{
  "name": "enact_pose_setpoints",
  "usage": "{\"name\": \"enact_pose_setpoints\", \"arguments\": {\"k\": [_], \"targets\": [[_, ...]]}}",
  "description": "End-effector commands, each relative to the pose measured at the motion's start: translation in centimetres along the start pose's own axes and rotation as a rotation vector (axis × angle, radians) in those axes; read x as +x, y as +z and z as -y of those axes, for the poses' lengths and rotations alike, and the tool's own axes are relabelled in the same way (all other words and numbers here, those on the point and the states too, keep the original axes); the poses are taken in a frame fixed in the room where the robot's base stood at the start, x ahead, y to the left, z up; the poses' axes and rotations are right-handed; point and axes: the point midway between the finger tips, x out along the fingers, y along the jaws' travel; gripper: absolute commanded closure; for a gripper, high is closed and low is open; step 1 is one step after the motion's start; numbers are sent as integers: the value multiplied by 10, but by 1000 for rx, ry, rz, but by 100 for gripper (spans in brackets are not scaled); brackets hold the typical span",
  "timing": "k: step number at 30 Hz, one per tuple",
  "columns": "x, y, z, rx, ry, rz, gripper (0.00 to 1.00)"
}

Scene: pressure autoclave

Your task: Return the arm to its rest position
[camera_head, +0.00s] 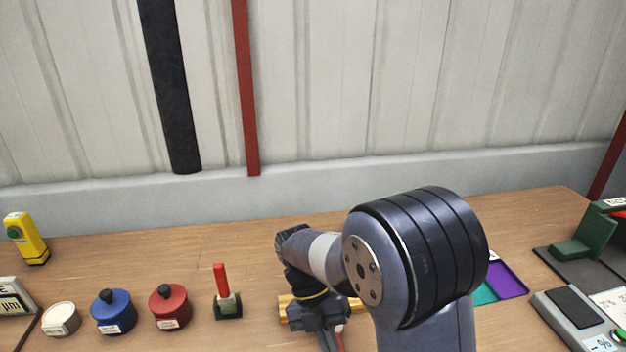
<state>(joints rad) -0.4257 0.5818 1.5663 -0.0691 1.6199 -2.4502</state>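My arm (420,255) rises from the bottom of the head view, right of the middle, and bends over the wooden table. My gripper (330,340) points down at the lower middle, below the dark wrist. Its fingers are mostly cut off by the bottom edge of the picture, so whether they are open or hold something does not show. A light wooden piece (288,309) lies behind the gripper and is partly hidden by it.
On the table (150,255) stand a yellow device (27,239), a white jar (61,319), a blue lidded pot (113,313), a red lidded pot (170,307) and a red-handled tool in a stand (221,285). At right are a purple tray (507,279), a green fixture (590,237) and a grey device (570,325).

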Motion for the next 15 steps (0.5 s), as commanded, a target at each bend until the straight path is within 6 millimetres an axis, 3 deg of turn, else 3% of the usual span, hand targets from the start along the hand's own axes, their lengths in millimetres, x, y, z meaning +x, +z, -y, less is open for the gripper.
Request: {"name": "enact_pose_setpoints", "arguments": {"k": [6, 15], "targets": [[11, 0, 0, 0, -1, -1, 100], [11, 0, 0, 0, -2, -2, 100]]}}
